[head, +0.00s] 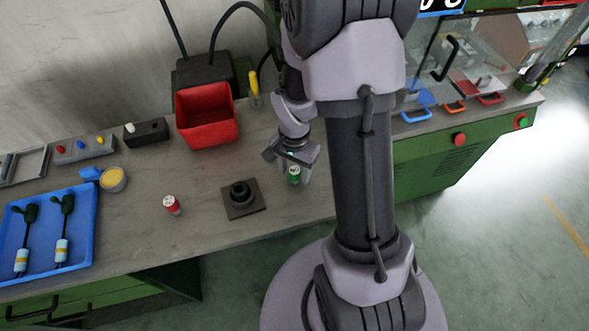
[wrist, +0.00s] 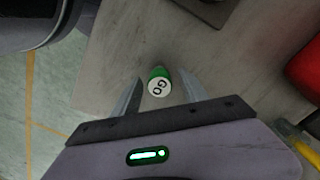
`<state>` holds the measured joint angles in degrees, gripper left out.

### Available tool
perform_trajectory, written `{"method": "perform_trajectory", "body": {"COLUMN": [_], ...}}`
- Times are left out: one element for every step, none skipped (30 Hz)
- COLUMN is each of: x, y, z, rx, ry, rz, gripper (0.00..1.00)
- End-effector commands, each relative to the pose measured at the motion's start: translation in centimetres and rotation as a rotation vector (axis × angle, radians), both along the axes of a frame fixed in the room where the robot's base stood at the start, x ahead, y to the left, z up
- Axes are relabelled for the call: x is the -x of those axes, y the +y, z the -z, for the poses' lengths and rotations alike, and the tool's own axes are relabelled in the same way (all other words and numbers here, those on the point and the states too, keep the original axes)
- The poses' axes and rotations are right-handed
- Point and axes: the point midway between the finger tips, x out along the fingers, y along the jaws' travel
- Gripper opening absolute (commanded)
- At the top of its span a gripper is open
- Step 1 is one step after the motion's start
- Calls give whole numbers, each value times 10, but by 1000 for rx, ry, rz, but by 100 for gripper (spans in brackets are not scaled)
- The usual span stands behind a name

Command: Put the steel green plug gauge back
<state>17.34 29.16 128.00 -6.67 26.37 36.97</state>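The plug gauge (head: 294,175) has a green band and stands on the bench at my gripper (head: 291,165). In the wrist view the green gauge (wrist: 159,81) shows its white end marked "GO". My gripper (wrist: 160,98) is open, with one finger on each side of the gauge and a visible gap at both sides. A red-banded gauge (head: 172,205) stands apart to the left on the bench. A black block (head: 146,132) with a white-topped piece at its left end stands at the back; I cannot tell whether it is the gauge's holder.
A square dark plate with a round dark green part (head: 241,194) lies left of my gripper. A red bin (head: 207,115) stands behind. The bench's front edge is close to the gauge.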

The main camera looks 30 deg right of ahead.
Motion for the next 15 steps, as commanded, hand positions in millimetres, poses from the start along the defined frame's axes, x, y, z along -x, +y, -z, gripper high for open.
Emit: {"method": "perform_trajectory", "body": {"x": [0, 0, 0, 0, 0, -1, -1, -1, -1, -1, -1, -1, -1, -1, 0], "y": [0, 0, 0, 0, 0, 0, 0, 0, 0, 0, 0, 0, 0, 0, 0], "z": [0, 0, -1, -4, -8, -15, -23, -31, -44, -54, -63, -75, -83, -90, -99], "rx": [0, 0, 0, 0, 0, 1, 1, 1, 1, 1, 1, 1, 1, 2, 1], "ry": [0, 0, 0, 0, 0, -2, -3, -4, -4, -4, -4, -4, -4, -3, -3], "rz": [0, 0, 0, 0, 0, 0, 0, 0, 1, 0, 0, 0, 0, 0, 1], "gripper": [52, 52, 52, 52, 52, 52, 52, 52, 52, 52, 52, 52, 52, 52, 52]}}
